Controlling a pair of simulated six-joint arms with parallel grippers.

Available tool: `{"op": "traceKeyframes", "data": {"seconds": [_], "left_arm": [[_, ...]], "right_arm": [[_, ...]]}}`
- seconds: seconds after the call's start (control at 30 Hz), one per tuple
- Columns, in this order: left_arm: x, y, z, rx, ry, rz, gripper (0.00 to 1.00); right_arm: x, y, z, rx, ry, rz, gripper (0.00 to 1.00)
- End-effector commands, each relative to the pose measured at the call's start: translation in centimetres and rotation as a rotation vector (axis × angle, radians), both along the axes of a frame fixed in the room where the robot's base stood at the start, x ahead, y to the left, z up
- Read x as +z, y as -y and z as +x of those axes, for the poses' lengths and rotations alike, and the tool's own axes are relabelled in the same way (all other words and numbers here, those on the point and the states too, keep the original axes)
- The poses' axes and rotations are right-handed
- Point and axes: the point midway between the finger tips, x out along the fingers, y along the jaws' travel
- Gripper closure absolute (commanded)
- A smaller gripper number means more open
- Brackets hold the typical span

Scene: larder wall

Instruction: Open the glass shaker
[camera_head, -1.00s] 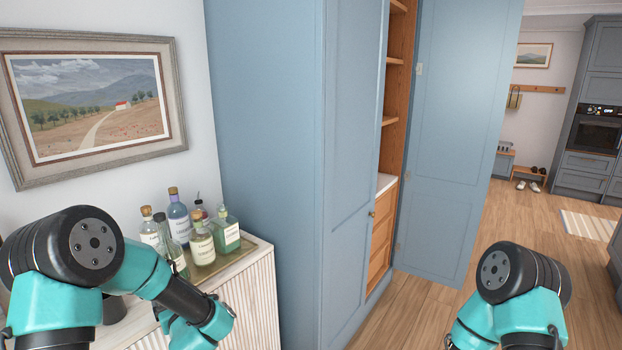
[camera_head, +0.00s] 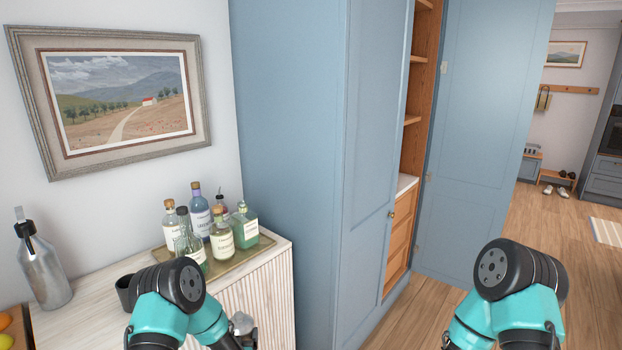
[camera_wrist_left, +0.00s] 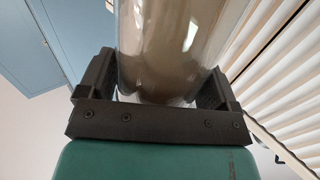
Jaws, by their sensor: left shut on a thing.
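A clear, shiny, rounded vessel, seemingly the glass shaker (camera_wrist_left: 170,45), fills the space between the fingers of my left gripper (camera_wrist_left: 157,80) in the left wrist view. The fingers are shut on its sides. In the head view a small part of it (camera_head: 242,322) shows beside my left wrist, in front of the ribbed cabinet front. Its lid cannot be made out. My right arm shows at the lower right of the head view, but its gripper is out of the picture.
A white ribbed cabinet (camera_head: 85,312) carries a tray (camera_head: 262,242) of several bottles, a dark cup (camera_head: 125,292) and a silver bottle (camera_head: 45,272). A tall blue cupboard (camera_head: 290,150) stands right of it, with its door (camera_head: 480,150) open.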

Motion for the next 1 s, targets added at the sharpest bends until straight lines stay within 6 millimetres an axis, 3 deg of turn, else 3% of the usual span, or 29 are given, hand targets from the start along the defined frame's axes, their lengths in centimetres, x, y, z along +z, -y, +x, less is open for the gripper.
{"op": "traceKeyframes", "data": {"seconds": [0.2, 0.77, 1.0], "left_arm": [[-1.0, 1.0, -0.1, -0.036, 0.005, 0.000, 0.89], [-0.9, 1.3, -0.2, -0.048, 0.004, 0.001, 0.89], [-0.6, 3.7, -1.2, -0.150, 0.003, 0.000, 0.89]], "right_arm": [[0.0, 0.0, 0.0, 0.000, 0.000, 0.000, 0.57], [0.0, 0.0, 0.0, 0.000, 0.000, 0.000, 0.57], [0.0, 0.0, 0.0, 0.000, 0.000, 0.000, 0.57]]}}
